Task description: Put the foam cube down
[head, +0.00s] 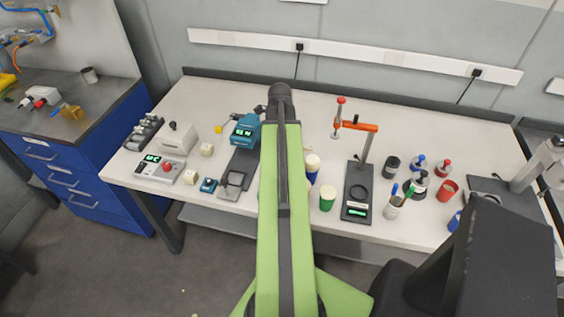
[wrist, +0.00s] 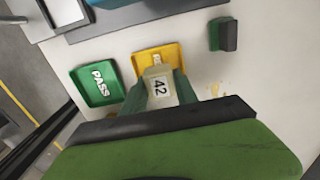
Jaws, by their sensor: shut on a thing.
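The foam cube (wrist: 160,92) is a pale cream block with a black "42" on it, in the middle of the wrist view. My gripper (wrist: 162,86) has its grey-green fingers on both sides of the cube and is shut on it. Just beyond the cube is a yellow tray (wrist: 175,54), partly covered by it; its label is mostly hidden. I cannot tell how high the cube is above the bench. A green tray marked "PASS" (wrist: 96,84) lies to the left. In the head view, my arm hides the gripper and the cube.
A dark block (wrist: 223,35) stands right of the yellow tray. In the head view, the white workbench (head: 320,110) holds a test stand with an orange arm (head: 358,125), a green-labelled jar (head: 327,198), a red cup (head: 446,190) and a white control box (head: 160,168). Bare bench shows towards the back.

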